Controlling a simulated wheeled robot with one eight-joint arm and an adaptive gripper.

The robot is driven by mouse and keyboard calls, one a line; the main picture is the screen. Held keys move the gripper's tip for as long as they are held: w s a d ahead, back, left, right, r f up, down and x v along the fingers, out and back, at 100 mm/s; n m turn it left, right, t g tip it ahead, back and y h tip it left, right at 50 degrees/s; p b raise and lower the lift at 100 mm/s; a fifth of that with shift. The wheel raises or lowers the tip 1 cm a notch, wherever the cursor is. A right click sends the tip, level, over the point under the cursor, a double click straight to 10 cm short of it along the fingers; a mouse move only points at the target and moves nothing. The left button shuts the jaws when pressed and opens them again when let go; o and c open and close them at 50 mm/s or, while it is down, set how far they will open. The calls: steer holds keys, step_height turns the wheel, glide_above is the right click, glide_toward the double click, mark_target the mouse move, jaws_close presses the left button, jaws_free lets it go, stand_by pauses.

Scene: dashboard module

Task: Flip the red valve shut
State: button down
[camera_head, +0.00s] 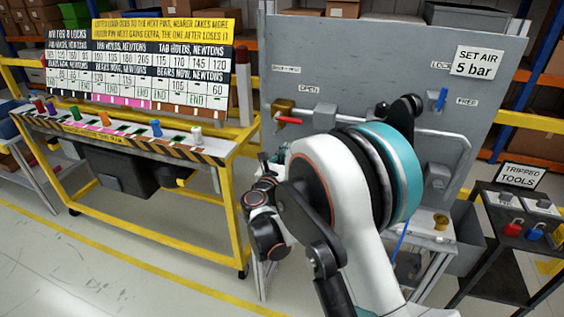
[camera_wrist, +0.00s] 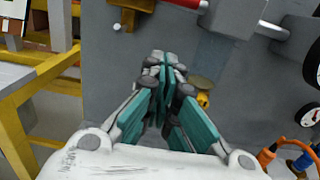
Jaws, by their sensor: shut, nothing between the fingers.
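In the wrist view the red handle (camera_wrist: 188,3) shows at the top edge, cut off by the frame. My gripper (camera_wrist: 164,62) is shut and empty, with its teal fingers together. In the wrist view its tips lie below the handle in the picture, apart from it. In the head view my arm hides most of the gripper.
The grey panel (camera_head: 360,40) carries a pipe (camera_head: 445,135), a blue lever (camera_head: 441,99) and a "SET AIR 5 bar" sign (camera_head: 474,62). A yellow-framed bench (camera_head: 215,150) with coloured pegs stands left. A dark cart (camera_head: 500,215) with padlocks stands right. Open floor lies at front left.

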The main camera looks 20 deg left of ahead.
steer(key=w+r+b, duration=0.1)
steer(key=w+r, duration=0.3)
steer(key=shift+w, duration=0.2)
steer(key=shift+d+r+n, duration=0.25)
steer(key=shift+r+n, duration=0.2)
steer(key=shift+n, duration=0.35)
stand_by(0.4)
steer(key=shift+a+r+n+y+p, duration=0.1)
steer(key=shift+a+r+n+p, duration=0.4)
steer(key=shift+r+n, duration=0.9)
steer(key=shift+a+r+n+y+p, duration=0.1)
steer(key=shift+a+r+n+p, duration=0.35)
steer(key=shift+r+n, duration=0.95)
steer(key=shift+a+r+n+y+p, duration=0.1)
steer(key=shift+a+r+n+p, duration=0.15)
steer(key=shift+r+n+p, duration=0.8)
steer(key=shift+a+r+b, duration=0.1)
steer(key=shift+r+b, duration=0.25)
steer(key=shift+r, duration=0.25)
